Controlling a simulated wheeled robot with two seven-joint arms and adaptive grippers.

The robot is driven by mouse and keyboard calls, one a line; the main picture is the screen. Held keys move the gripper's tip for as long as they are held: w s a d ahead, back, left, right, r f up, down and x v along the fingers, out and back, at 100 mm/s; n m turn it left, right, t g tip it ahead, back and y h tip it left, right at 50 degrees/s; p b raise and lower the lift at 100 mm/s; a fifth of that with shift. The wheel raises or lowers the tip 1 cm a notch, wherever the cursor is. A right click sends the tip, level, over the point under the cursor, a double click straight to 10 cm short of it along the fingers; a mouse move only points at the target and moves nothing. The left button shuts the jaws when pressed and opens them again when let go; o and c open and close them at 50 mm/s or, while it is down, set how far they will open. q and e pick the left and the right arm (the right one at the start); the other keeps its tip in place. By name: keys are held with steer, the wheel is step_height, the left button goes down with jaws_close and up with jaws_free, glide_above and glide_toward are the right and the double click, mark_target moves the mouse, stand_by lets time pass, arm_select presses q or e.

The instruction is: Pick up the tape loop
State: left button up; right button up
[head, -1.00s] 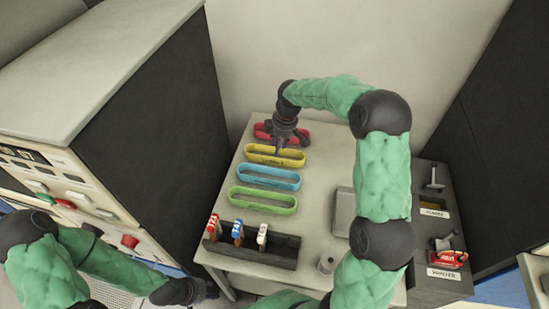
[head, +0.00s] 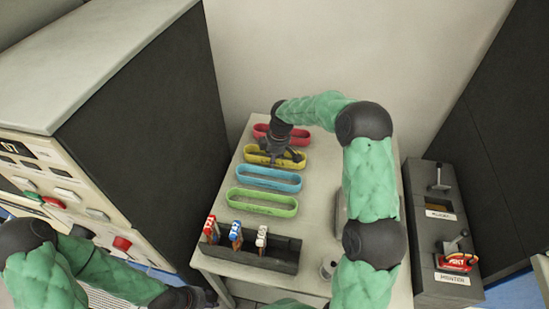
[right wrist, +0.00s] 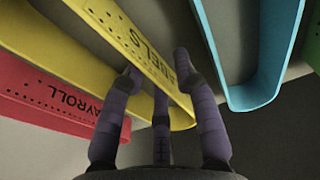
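Four tape loops lie on the table: red (head: 298,139), yellow (head: 254,155), blue (head: 268,178) and green (head: 262,202). My right gripper (head: 286,159) is over the yellow loop, pointing down. In the right wrist view the yellow loop's near wall (right wrist: 140,48), printed "LABELS", runs between the spread fingers of this gripper (right wrist: 157,68); firm contact does not show. The red loop (right wrist: 55,95), printed "AYROLL", is left and the blue loop (right wrist: 252,92) right. My left gripper (head: 203,298) is low at left, away from the loops; its fingers are unclear.
A dark rack (head: 255,254) with several small coloured labelled items stands at the table's (head: 322,190) front edge. A small cup (head: 328,269) is to its right. A dark lever unit (head: 437,230) stands right of the table, and a control cabinet (head: 60,200) at left.

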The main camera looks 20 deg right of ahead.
jaws_close()
